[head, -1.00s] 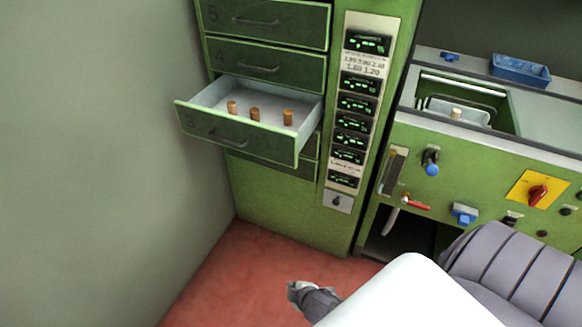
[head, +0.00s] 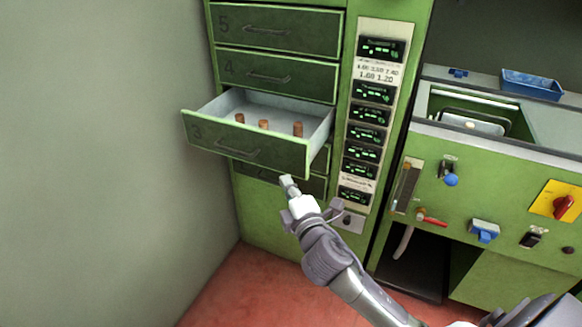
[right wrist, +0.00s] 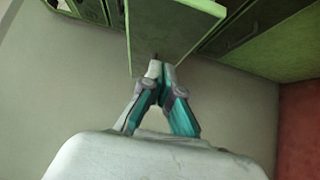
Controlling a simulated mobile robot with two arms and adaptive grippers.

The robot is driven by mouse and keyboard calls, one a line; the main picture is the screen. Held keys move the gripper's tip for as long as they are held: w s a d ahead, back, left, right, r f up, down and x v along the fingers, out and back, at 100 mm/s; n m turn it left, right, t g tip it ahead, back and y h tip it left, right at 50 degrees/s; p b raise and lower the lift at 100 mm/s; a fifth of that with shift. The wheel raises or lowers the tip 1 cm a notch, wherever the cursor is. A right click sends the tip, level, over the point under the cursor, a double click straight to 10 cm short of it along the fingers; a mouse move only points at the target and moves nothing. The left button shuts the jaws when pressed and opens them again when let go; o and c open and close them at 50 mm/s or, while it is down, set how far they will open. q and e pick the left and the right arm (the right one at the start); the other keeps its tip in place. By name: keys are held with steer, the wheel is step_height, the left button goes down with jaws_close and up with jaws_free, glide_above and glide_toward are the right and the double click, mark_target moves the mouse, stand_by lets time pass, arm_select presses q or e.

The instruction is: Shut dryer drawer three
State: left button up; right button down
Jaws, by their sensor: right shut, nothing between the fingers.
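Dryer drawer three (head: 250,147) is a green-fronted drawer with a grey inside, marked 3. It is pulled out of the green dryer cabinet in the head view, and three cork stoppers (head: 263,124) stand upright in it. My right gripper (head: 287,183) is shut and empty, just below and in front of the drawer's right front corner. In the right wrist view the shut fingertips (right wrist: 157,68) are close to a green panel (right wrist: 170,28), likely the drawer front. I cannot tell whether they touch. My left gripper is not in view.
Drawers four (head: 275,73) and five (head: 278,28) above are shut. A control strip (head: 372,120) with green displays is right of the drawers. A green machine with knobs and a blue tray (head: 532,84) stands further right. A grey wall (head: 90,150) is at left.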

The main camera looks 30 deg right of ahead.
mark_target(285, 158)
steer(key=w+d, duration=0.1)
steer(key=w, duration=0.2)
steer(key=w+d, duration=0.1)
steer(key=w, duration=0.1)
steer(key=shift+d, duration=0.3)
steer(key=shift+w+d, duration=0.35)
steer(key=shift+d, duration=0.1)
